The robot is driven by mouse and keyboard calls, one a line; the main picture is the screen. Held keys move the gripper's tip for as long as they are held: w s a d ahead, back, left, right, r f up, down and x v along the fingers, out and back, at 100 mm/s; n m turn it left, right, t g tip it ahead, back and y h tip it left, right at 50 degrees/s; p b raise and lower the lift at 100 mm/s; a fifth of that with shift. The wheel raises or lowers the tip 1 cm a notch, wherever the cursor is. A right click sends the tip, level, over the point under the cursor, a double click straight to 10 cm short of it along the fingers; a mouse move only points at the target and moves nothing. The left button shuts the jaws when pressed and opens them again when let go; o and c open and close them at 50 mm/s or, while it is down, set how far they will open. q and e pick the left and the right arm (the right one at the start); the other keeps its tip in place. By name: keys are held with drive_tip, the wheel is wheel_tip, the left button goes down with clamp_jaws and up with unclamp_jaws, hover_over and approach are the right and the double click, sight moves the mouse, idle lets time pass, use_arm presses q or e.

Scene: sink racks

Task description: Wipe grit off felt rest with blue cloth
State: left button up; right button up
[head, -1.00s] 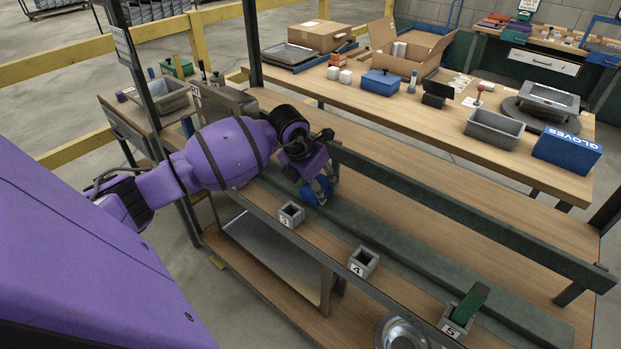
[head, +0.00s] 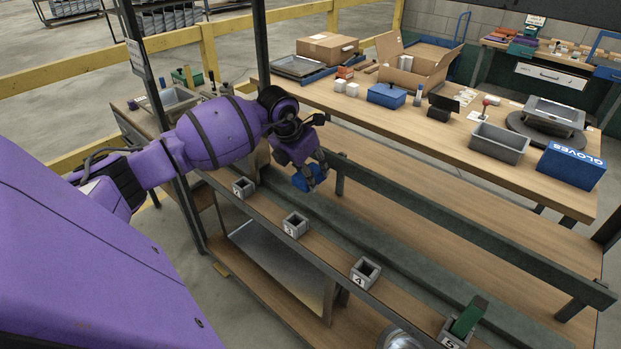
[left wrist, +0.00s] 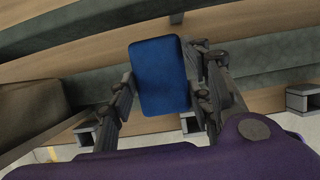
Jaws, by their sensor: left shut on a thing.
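My left gripper (head: 312,172) is shut on the blue cloth (head: 306,181), a compact blue pad. In the left wrist view the cloth (left wrist: 158,75) shows as a rounded rectangle between the fingers. The felt rest (head: 412,260) is the long grey-green strip along the rack, between the numbered holders and the dark rail. The cloth is over its far left part, near the holder marked 3. I cannot tell whether it touches the felt. No grit can be made out. My right gripper is not in view.
Small grey holders, among them number 3 (head: 295,224) and number 4 (head: 365,272), line the front edge. A green block (head: 468,316) stands tilted in the near one. A dark rail (head: 450,217) runs behind the strip. A workbench (head: 410,128) with boxes stands beyond.

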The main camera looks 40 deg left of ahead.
use_arm(q)
drive_tip(key=shift+d+r+p, duration=0.1)
drive_tip(key=shift+r+p, duration=0.2)
drive_tip(key=shift+r, duration=0.9)
drive_tip(key=shift+f, duration=0.1)
